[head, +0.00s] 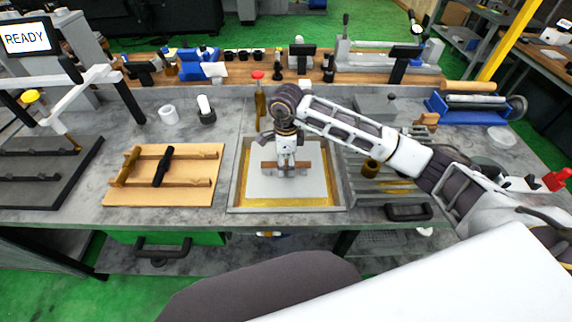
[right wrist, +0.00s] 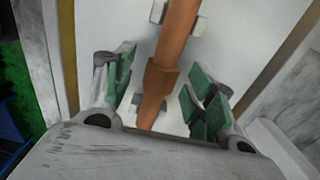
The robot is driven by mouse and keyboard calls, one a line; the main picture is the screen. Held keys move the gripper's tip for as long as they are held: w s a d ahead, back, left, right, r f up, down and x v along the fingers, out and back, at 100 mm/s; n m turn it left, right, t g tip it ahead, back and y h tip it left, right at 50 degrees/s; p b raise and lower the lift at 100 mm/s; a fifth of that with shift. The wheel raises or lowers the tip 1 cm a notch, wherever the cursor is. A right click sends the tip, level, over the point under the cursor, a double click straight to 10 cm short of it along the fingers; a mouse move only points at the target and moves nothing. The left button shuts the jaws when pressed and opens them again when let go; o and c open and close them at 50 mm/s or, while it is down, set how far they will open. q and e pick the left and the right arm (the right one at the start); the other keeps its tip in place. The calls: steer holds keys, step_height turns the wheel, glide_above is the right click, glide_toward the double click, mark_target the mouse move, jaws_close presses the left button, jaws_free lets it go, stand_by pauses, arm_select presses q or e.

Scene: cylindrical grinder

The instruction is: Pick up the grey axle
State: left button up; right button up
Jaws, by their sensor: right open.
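A copper-brown stepped axle (right wrist: 163,75) runs between my fingers in the right wrist view, resting on small pale supports. In the head view, its ends (head: 267,166) show on either side of my right gripper (head: 287,170), above a white plate in a shallow framed tray (head: 340,207). My right gripper (right wrist: 168,102) is open, with a green-padded finger on each side of the axle and visible gaps. My left gripper is not in view.
A wooden board (head: 205,193) with brass-coloured bars and a black piece lies to the left. A dark tray (head: 60,190) is at far left. White cups (head: 168,114), a red-topped post (head: 258,90) and a slatted metal area (head: 360,195) surround the framed tray.

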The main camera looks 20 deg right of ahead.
mark_target(286, 161)
steer(key=shift+c, duration=0.7)
jaws_close()
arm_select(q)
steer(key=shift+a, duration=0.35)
arm_select(e)
steer(key=shift+r, duration=0.1)
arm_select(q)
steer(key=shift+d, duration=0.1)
arm_select(e)
steer(key=shift+w+r, duration=0.1)
steer(key=shift+r, duration=0.05)
steer(key=shift+r, duration=0.85)
step_height(286, 161, up, 6)
steer(key=shift+r+b, duration=0.1)
steer(key=shift+b, duration=0.5)
steer(key=shift+r, duration=0.75)
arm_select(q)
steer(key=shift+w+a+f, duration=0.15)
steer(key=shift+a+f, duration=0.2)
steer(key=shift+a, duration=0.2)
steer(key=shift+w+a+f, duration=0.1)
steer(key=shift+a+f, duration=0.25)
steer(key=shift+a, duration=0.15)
arm_select(e)
steer(key=shift+r, duration=0.15)
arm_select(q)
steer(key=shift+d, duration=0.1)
